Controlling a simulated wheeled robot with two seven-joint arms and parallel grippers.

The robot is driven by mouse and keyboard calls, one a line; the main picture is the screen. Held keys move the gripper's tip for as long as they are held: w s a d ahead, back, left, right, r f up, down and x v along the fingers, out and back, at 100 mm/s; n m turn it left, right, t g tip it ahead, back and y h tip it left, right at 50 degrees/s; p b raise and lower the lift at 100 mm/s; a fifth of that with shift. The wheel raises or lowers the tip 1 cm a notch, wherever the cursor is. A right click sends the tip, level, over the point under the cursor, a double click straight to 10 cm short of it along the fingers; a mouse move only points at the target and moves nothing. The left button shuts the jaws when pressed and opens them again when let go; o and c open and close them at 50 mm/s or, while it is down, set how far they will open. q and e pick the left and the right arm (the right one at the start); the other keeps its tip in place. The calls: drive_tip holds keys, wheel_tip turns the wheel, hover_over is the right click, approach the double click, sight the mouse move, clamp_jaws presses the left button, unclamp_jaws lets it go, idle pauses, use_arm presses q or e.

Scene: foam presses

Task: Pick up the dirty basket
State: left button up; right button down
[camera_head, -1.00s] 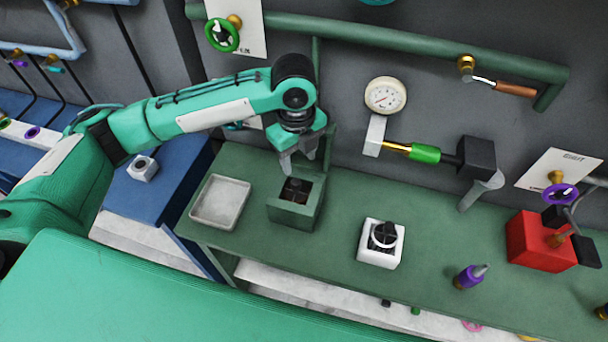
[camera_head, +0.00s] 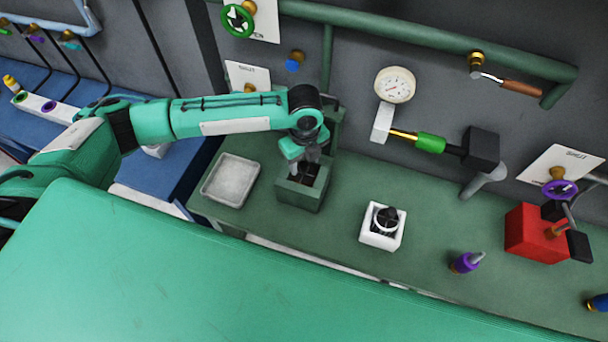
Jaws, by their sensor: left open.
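My left gripper (camera_head: 303,170) is open, pointing down, with its fingertips at the mouth of the green square holder (camera_head: 299,198). A dark basket sits inside this holder; the gripper and the holder's walls hide most of it now, and I cannot tell whether the fingers touch it. A second dark basket (camera_head: 387,218) with a pale ring sits in a white square box (camera_head: 380,240) to the right. The pictures do not clearly show which basket is dirty. My right gripper is not in view.
A grey tray (camera_head: 231,181) lies left of the holder on the green bench (camera_head: 336,232). A gauge (camera_head: 395,85) and green-handled lever (camera_head: 432,143) are on the wall. A purple nozzle (camera_head: 466,262) and red box (camera_head: 535,233) stand to the right.

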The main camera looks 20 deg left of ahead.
sight(306, 175)
use_arm(q)
wheel_tip(306, 175, down, 2)
drive_tip(key=shift+w+f+p, duration=0.1)
drive_tip(key=shift+f+p, duration=0.15)
drive_tip(key=shift+p, duration=0.1)
clamp_jaws()
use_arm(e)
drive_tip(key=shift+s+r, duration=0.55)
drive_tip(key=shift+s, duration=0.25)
